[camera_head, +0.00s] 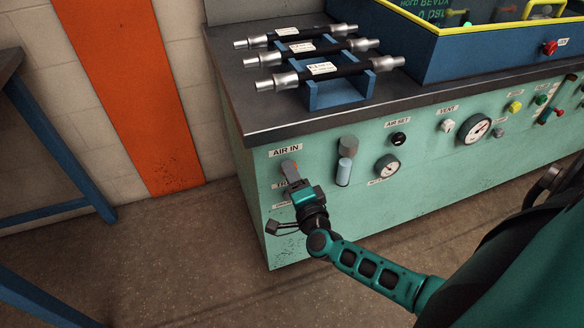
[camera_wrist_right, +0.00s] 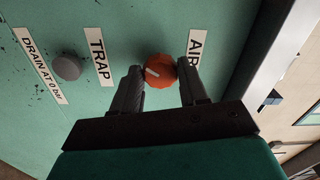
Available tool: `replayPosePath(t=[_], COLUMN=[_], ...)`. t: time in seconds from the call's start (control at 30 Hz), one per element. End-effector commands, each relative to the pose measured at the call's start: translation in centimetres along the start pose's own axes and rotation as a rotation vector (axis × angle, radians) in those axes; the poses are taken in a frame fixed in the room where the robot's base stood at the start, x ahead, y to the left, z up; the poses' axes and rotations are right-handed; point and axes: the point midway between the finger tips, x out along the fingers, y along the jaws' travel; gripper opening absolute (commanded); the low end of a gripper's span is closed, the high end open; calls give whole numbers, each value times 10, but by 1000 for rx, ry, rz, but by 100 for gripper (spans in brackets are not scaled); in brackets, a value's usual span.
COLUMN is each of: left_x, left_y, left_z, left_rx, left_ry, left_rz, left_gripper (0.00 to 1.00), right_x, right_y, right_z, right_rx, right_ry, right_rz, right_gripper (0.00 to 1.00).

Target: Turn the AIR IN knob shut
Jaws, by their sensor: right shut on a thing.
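The AIR IN knob (camera_wrist_right: 160,70) is round and orange with a pale pointer line, and it sits on the green panel (camera_wrist_right: 50,120) in the right wrist view. Its label (camera_head: 284,151) is on the panel's left end in the head view, where my gripper mostly hides the knob. My right gripper (camera_head: 291,170) reaches the panel just below that label. In the right wrist view its two fingers (camera_wrist_right: 160,84) stand on either side of the knob, shut on it. The pointer line lies aslant. My left gripper is not in view.
A grey TRAP knob (camera_wrist_right: 67,67) is beside the orange one. A sight glass (camera_head: 345,160) and a gauge (camera_head: 387,166) are to the right on the panel. Hoses (camera_head: 318,70) lie on a blue rack on the bench top. The floor (camera_head: 170,260) at left is clear.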

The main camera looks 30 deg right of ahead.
Motion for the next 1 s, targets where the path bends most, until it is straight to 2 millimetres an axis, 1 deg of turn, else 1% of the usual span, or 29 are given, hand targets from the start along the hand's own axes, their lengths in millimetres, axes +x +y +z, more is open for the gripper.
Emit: replayPosePath(t=[0.07,0.3,0.5,0.73,1.0], left_x=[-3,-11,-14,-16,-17], left_y=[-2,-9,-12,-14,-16], left_z=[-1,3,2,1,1], left_rx=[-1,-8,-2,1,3], left_ry=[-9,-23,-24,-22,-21], left_rz=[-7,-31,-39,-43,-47], left_gripper=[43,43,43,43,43], right_x=[0,-1,0,0,0], right_y=[-3,-1,0,1,2], right_z=[0,0,0,0,0], right_rx=[-72,-286,-429,-536,-585], right_ry=[0,-1,-1,-1,0], right_rz=[4,4,3,2,0], right_gripper=[13,13,13,13,13])
